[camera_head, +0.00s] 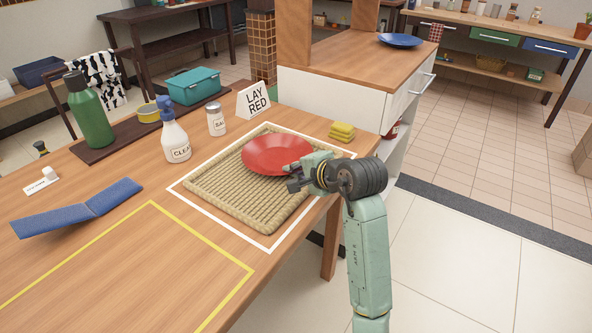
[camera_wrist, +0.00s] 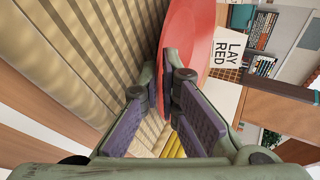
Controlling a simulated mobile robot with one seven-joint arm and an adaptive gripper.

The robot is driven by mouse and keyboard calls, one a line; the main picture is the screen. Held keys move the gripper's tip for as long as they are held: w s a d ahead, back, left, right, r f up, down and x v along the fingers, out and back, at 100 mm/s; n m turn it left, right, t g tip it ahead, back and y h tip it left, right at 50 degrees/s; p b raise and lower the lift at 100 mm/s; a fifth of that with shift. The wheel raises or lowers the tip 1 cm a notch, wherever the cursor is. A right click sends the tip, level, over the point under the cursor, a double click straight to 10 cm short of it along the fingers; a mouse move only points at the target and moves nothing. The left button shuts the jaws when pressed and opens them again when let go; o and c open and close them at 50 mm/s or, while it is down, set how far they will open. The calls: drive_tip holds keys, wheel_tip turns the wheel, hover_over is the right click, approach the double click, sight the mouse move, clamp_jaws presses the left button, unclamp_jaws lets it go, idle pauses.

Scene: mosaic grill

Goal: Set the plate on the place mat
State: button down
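A red plate (camera_head: 275,154) is over the back right part of a woven straw place mat (camera_head: 222,195). My gripper (camera_head: 294,178) is at the plate's near right edge. In the wrist view the two fingers (camera_wrist: 171,78) close on the rim of the red plate (camera_wrist: 192,30), one on each face. The mat (camera_wrist: 75,50) fills the left of that view. I cannot tell whether the plate touches the mat or hangs just above it. A blue plate (camera_head: 400,40) lies on the counter behind. A white sign (camera_head: 253,98) reading "LAY RED" stands behind the mat.
A white outline (camera_head: 229,230) surrounds the mat. A spray bottle (camera_head: 174,134), salt shaker (camera_head: 215,119) and yellow sponges (camera_head: 342,131) stand near it. A blue folded item (camera_head: 80,208) lies left. The yellow-outlined area (camera_head: 140,275) in front is clear.

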drive_tip(key=c, duration=2.1)
unclamp_jaws()
drive_tip(key=shift+r+p, duration=0.15)
drive_tip(key=shift+p, duration=0.15)
drive_tip(key=b+v, duration=0.2)
drive_tip(key=v, duration=1)
